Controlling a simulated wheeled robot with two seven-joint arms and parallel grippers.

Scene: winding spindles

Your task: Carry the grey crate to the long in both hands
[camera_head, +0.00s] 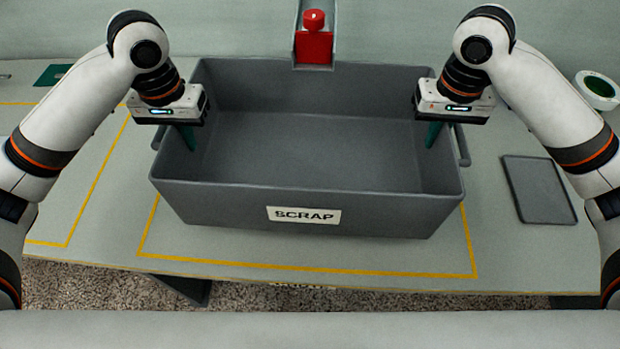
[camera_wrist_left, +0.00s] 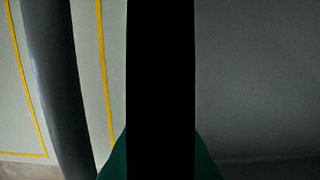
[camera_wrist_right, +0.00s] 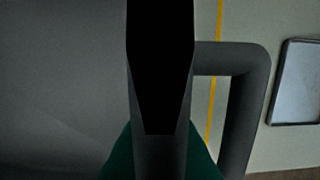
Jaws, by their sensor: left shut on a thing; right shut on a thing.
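The grey crate (camera_head: 240,208) is large, open and empty, with a label reading SCRAP on its front wall. It is at the middle of the table, over a yellow outline. My left gripper (camera_head: 187,135) is shut on the crate's left wall. My right gripper (camera_head: 433,133) is shut on the right wall, and a side handle (camera_head: 463,146) shows just outside it. In the left wrist view the crate's inside (camera_wrist_left: 260,90) fills the right half. In the right wrist view a handle (camera_wrist_right: 240,110) stands beside the gripped wall. The fingertips are partly hidden.
A red block (camera_head: 314,47) with a knob sits in a grey chute behind the crate. A dark grey tray (camera_head: 540,190) lies at the right, with a white round dish (camera_head: 597,88) at the far right. Yellow lines mark the table (camera_head: 100,225), clear at the left.

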